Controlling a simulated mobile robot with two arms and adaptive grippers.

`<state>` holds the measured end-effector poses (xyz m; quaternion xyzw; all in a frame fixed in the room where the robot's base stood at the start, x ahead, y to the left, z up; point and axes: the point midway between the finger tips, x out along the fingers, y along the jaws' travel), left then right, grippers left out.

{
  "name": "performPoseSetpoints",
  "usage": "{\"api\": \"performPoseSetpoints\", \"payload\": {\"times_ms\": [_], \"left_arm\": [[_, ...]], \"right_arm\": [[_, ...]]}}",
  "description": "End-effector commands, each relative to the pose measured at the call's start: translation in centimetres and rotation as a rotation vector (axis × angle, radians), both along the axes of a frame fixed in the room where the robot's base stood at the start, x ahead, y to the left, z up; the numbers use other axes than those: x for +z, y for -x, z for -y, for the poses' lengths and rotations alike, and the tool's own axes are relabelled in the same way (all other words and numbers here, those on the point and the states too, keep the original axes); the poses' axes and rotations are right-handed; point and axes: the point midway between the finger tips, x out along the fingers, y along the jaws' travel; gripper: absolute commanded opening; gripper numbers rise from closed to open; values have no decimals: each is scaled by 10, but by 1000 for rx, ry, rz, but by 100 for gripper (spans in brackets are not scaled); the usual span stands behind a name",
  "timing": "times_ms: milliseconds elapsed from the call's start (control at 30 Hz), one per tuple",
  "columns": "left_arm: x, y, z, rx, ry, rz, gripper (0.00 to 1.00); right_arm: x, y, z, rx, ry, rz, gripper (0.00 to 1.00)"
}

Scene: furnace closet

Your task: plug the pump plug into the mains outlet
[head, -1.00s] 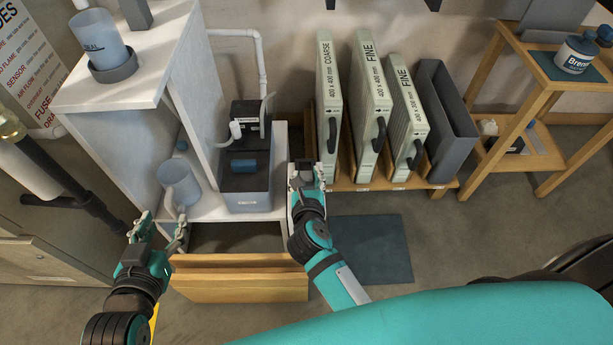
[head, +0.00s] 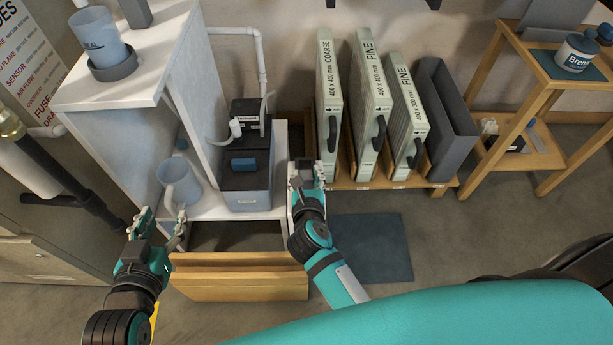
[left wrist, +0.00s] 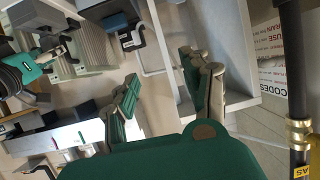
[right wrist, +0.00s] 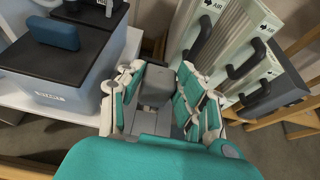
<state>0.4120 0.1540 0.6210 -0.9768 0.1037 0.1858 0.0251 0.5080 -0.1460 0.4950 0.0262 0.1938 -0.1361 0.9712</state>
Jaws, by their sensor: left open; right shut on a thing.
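My right gripper (head: 306,172) is shut on a small grey block (right wrist: 156,86), which appears to be the pump plug. It holds the block by the right edge of the white cabinet, right of the pump unit. The pump unit (head: 247,180) is a grey-blue tank with a black top and a blue piece, standing on the low white shelf. No cord from the block can be made out. I cannot pick out the mains outlet for certain. My left gripper (head: 165,224) is open and empty, in front of the translucent jug (head: 179,187).
An open wooden drawer (head: 240,276) juts out below the shelf. Filter panels (head: 328,105) stand in a wooden rack to the right, close to my right gripper. A dark mat (head: 372,248) lies on the floor. A wooden stand (head: 545,90) is at far right.

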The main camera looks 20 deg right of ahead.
Motion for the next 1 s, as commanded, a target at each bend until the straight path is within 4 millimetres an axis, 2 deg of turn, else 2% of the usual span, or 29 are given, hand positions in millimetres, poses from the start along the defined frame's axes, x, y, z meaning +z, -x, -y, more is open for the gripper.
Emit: {"api": "performPoseSetpoints", "payload": {"times_ms": [500, 1000], "left_arm": [[-17, 11, -4, 7, -19, -94, 48], [-15, 10, -5, 8, -20, -91, 48]], "right_arm": [[0, 0, 0, -1, -1, 0, 2], [0, 0, 0, 0, 0, 0, 2]]}}
